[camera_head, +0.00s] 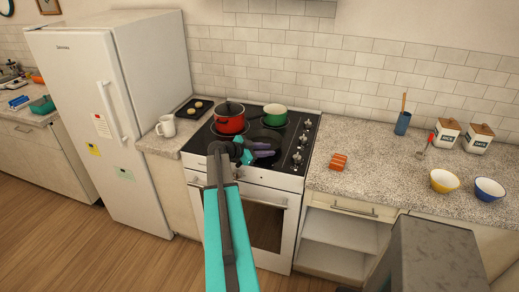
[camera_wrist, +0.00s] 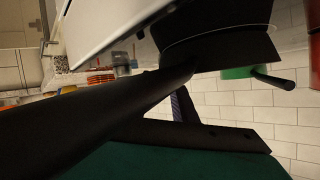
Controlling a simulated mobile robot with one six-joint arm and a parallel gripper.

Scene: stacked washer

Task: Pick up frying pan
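The black frying pan (camera_head: 266,135) sits on the dark stovetop, behind my gripper in the head view and partly hidden by it. In the wrist view the pan (camera_wrist: 215,45) fills the top, and its long black handle (camera_wrist: 95,115) runs to the lower left, close to the camera. My gripper (camera_head: 270,150) is over the front of the stove, its two purple-tipped fingers apart. In the wrist view one finger (camera_wrist: 205,137) lies beside the handle; the other is hidden, and I cannot tell whether either touches the handle.
A red pot (camera_head: 229,122) and a green pan (camera_head: 275,115) stand on the stove's back part. A dark tray (camera_head: 186,114) and white mug (camera_head: 166,126) are left of the stove.

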